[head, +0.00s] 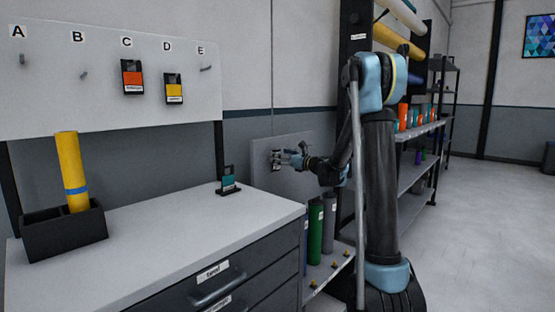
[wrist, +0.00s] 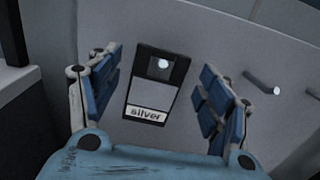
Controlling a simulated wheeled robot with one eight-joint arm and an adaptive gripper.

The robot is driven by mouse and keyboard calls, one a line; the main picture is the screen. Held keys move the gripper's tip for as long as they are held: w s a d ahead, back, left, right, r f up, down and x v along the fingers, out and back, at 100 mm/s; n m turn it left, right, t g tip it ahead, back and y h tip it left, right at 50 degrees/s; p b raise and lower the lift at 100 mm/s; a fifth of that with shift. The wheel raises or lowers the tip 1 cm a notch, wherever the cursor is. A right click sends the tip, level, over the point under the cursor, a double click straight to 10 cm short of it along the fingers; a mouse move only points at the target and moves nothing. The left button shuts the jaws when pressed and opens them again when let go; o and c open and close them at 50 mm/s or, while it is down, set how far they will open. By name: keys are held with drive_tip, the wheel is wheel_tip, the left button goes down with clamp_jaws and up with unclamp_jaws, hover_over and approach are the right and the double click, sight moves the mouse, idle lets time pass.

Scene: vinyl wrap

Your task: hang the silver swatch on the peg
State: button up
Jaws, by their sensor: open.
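The silver swatch (wrist: 150,100) is a dark card with a grey face and a "silver" label. In the wrist view it is upright, slightly tilted, against a grey panel (wrist: 205,28). A bright round spot, perhaps a peg end, shows at the hole near its top. My gripper (wrist: 158,100) is open, with one finger on each side of the swatch and a gap to both. In the head view my gripper (head: 279,160) is at the low grey panel, right of the counter, with the swatch (head: 275,160) partly hidden. A bare peg (wrist: 262,86) juts out right of the swatch.
The wall board (head: 105,105) has pegs lettered A to E. An orange swatch (head: 132,77) hangs under C and a yellow one (head: 173,88) under D; A, B and E are bare. A teal swatch (head: 228,180) stands on the counter (head: 170,225). Rolls stand below my arm.

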drive_tip(key=s+d+f+n+g+h, duration=0.1)
drive_tip(key=s+d+f+n+h, duration=0.35)
drive_tip(key=s+d+n, duration=0.6)
drive_tip(key=s+d+f+n+g+h, duration=0.25)
drive_tip(key=s+d+n+h, duration=0.35)
drive_tip(key=s, duration=0.8)
drive_tip(key=s+d+f+n+g+h, duration=0.1)
drive_tip(key=s+d+f+n+h, duration=0.3)
drive_tip(key=s+d+n, duration=0.75)
drive_tip(key=s+f+m+g, duration=0.1)
drive_tip(key=s+f+g, duration=0.1)
drive_tip(key=s+f, duration=0.3)
drive_tip(key=s+a+f+m+g, duration=0.1)
drive_tip(key=s+f+g, duration=0.1)
drive_tip(key=s+f, duration=0.4)
drive_tip(key=s, duration=0.5)
drive_tip(key=shift+s+a+g, duration=0.15)
drive_tip(key=shift+a+g, duration=0.05)
drive_tip(key=shift+g, duration=0.15)
